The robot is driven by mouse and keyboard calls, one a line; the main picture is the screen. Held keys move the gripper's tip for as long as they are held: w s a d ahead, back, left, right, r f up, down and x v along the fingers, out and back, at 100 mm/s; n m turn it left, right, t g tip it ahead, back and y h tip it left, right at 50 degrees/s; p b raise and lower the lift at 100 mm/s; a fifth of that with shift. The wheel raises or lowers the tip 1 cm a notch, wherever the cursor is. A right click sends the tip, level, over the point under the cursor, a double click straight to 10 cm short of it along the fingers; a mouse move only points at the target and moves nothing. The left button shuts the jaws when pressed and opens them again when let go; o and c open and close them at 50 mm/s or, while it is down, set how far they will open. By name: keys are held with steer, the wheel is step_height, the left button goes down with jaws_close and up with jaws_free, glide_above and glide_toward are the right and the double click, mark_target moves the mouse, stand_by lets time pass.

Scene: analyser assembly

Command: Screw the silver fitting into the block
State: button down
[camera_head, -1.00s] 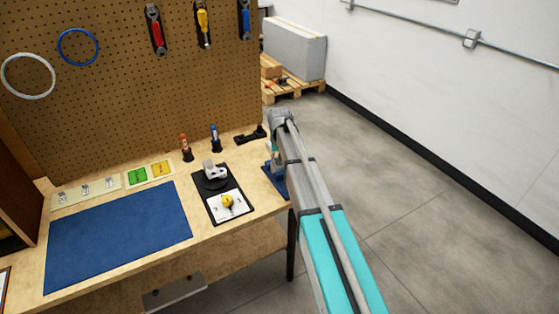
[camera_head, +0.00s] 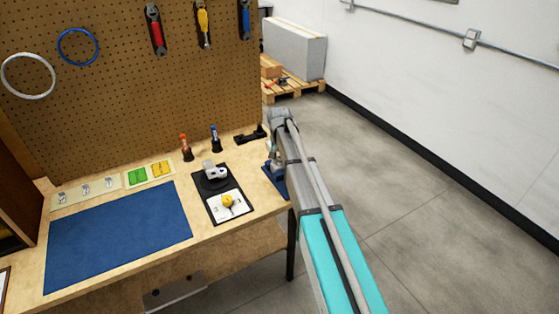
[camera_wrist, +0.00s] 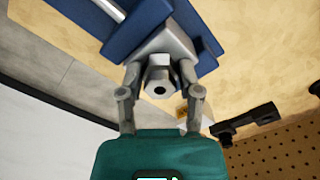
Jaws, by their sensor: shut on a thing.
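In the wrist view the silver fitting (camera_wrist: 160,88) shows as a grey hexagonal part with a dark round hole facing the camera. My gripper (camera_wrist: 160,73) is shut on it, one finger on each side. Just beyond the fitting is the grey block (camera_wrist: 172,40), in the blue vise (camera_wrist: 140,32). The fitting's far end is hidden, so I cannot tell how deep it sits in the block. In the head view the blue vise (camera_head: 277,185) is at the bench's right edge, and my arm hides most of the gripper, block and fitting.
A black tray (camera_head: 212,188) with a grey device and a white plate with a yellow knob lies left of the vise. A blue mat (camera_head: 118,236) covers the bench's left. A black holder (camera_head: 250,135) is behind the vise. The pegboard (camera_head: 120,90) stands at the back.

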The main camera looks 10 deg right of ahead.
steer(key=shift+m, duration=2)
steer(key=shift+m, duration=2)
steer(key=shift+c, duration=1)
jaws_free()
